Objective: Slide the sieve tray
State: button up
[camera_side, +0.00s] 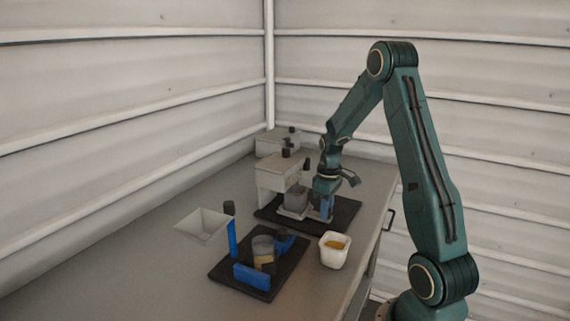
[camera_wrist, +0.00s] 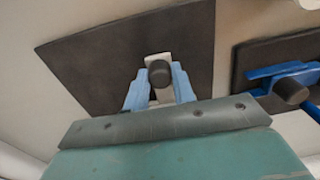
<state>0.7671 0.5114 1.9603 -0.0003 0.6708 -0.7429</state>
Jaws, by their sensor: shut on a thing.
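My gripper (camera_side: 327,211) points down at the right side of the pale hopper unit (camera_side: 276,176), low over its black base (camera_side: 345,216). A grey cup (camera_side: 297,198) stands under the hopper's overhang on a pale plate (camera_side: 291,213).
A white cup with yellow-orange contents (camera_side: 334,256) sits near the table's right edge. The bench (camera_side: 140,275) is clear at front left.

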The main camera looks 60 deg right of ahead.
jog(key=shift+s, duration=2.05)
jog(key=o, duration=0.7)
jog(key=shift+c, duration=0.2)
jog(key=shift+r, duration=0.1)
notch_tip(320, 180, up, 7)
jog(key=shift+a, duration=0.15)
